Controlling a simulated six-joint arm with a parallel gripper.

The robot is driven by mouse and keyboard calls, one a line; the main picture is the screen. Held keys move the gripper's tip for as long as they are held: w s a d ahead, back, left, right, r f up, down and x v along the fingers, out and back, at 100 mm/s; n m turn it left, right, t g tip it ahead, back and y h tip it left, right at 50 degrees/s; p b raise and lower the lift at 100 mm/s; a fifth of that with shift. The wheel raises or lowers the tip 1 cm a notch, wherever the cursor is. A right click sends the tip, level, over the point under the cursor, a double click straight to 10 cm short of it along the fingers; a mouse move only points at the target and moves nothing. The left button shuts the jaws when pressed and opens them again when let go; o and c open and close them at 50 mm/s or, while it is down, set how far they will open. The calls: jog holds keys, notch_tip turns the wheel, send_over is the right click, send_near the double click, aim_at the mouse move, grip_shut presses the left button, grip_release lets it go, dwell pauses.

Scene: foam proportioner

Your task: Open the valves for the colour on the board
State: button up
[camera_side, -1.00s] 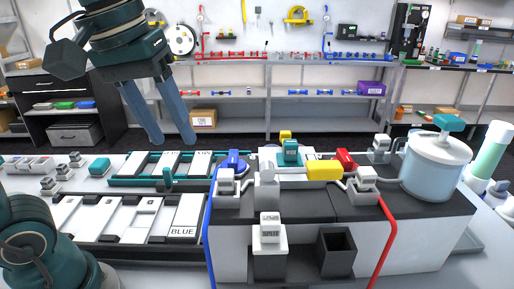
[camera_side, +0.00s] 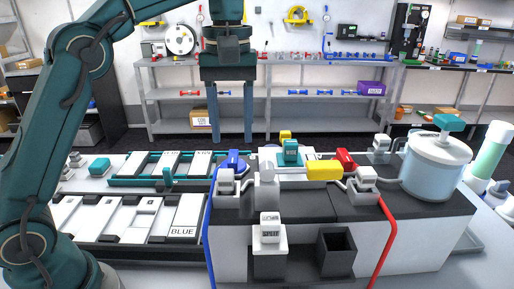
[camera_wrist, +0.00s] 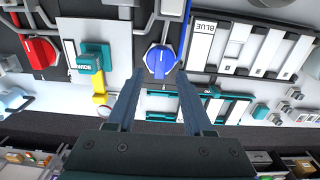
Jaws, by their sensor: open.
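The board (camera_side: 135,238) at the left holds white cards; the front right card (camera_side: 183,231) reads BLUE, and this card also shows in the wrist view (camera_wrist: 203,40). A blue valve knob (camera_side: 233,160) sits at the left of the machine; in the wrist view the blue knob (camera_wrist: 160,61) appears between my fingertips. A red knob (camera_side: 345,160) is at the right, also in the wrist view (camera_wrist: 38,52). A yellow handle (camera_side: 324,170) and a teal handle (camera_side: 290,152) lie between them. My gripper (camera_side: 231,138) is open, empty, pointing down above the blue knob, apart from it.
A clear tank (camera_side: 435,168) with a teal top handle stands at the right. A teal-edged rack (camera_side: 140,182) lies behind the board. A black open box (camera_side: 336,252) and a white-topped block (camera_side: 269,235) stand in front of the machine.

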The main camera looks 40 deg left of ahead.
aim_at(233, 156)
jog(key=shift+f, duration=2.1)
grip_shut()
